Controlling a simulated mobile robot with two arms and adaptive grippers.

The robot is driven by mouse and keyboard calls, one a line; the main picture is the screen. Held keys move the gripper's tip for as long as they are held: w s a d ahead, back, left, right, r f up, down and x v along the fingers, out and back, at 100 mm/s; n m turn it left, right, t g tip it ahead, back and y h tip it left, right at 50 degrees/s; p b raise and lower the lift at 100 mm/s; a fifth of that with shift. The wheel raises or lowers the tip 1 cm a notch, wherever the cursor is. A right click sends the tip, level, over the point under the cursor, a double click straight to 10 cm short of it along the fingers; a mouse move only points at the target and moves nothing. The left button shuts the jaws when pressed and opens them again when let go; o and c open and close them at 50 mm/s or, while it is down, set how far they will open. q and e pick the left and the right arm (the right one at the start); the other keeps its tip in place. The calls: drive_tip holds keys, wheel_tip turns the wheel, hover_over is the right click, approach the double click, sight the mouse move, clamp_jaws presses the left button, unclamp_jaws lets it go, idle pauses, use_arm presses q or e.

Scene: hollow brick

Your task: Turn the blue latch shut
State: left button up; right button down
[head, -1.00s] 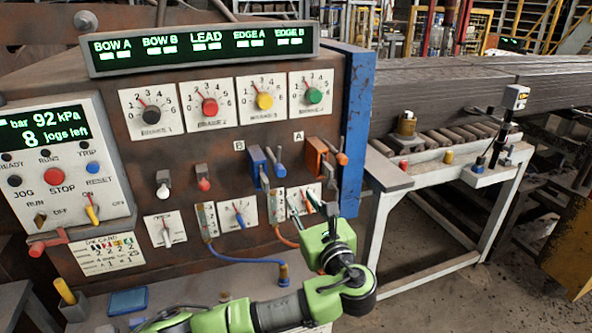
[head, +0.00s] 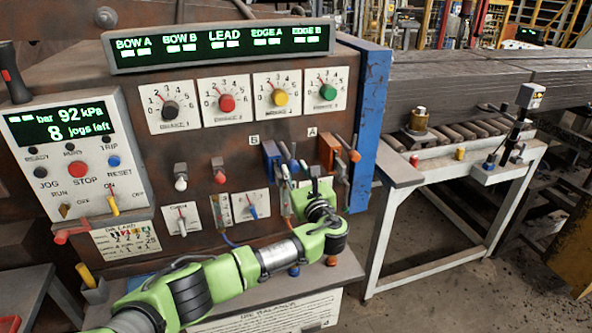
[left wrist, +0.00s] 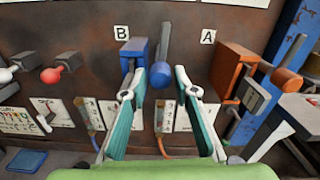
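The blue latch (head: 271,160) is on the rusty panel under the B label. In the left wrist view the blue latch (left wrist: 134,52) is a blue block with a grey lever (left wrist: 165,42) beside it on the right, ending in a blue knob (left wrist: 161,76). The lever points up and the knob faces me. My left gripper (left wrist: 158,84) is open, with one finger on each side of the knob and a visible gap to both. In the head view my left gripper (head: 300,180) partly covers the area below the latch. My right gripper is out of view.
An orange latch (left wrist: 230,68) with an orange-knobbed lever is close on the right under the A label. Dials, switches and a hose sit around and below. A red-knobbed lever (left wrist: 52,75) is at the left. A blue post (head: 370,115) edges the panel.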

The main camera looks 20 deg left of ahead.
use_arm(q)
clamp_jaws()
drive_tip(key=shift+d+f+n+b, duration=0.1)
drive_tip(key=shift+f+n+b, duration=0.1)
drive_tip(key=shift+n+b, duration=0.85)
drive_tip(key=n+b, duration=1.4)
drive_tip(key=shift+b, duration=0.4)
drive_tip(key=shift+r+n+b, duration=0.15)
drive_tip(key=shift+n+b, duration=1.1)
drive_tip(key=shift+n, duration=0.3)
